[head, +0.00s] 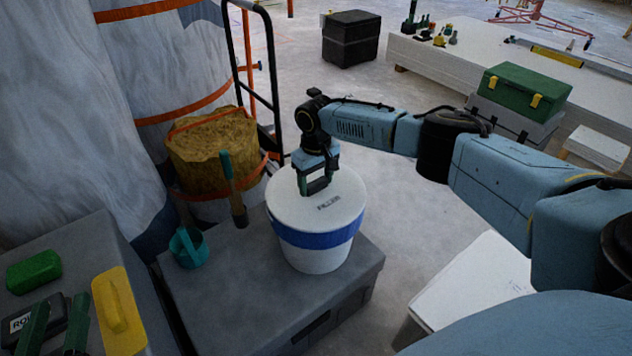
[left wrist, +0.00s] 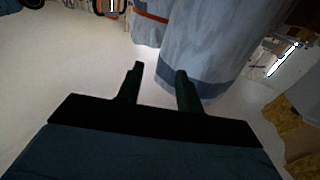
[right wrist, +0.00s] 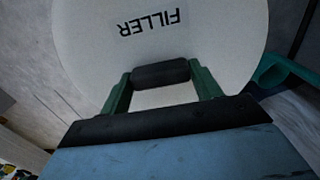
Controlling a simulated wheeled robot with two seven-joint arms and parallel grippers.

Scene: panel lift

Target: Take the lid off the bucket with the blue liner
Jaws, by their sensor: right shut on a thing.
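A white bucket (head: 316,262) with a blue band (head: 318,239) around it stands on a grey case. Its white round lid (head: 345,192), marked FILLER, lies level on top, and I see no gap under it. The lid also shows in the right wrist view (right wrist: 225,45). My right gripper (head: 314,188) reaches down over the lid and is shut on its dark handle (right wrist: 160,73). My left gripper (left wrist: 158,68) is open and empty, away from the bucket. Its green fingers show at the lower left of the head view (head: 57,312).
The grey case (head: 210,305) bears a teal cup (head: 188,246) and a brush (head: 232,185) left of the bucket. A sand-coloured sack (head: 212,145) and a black hand truck frame (head: 272,80) stand behind. A yellow float (head: 119,312) lies at left.

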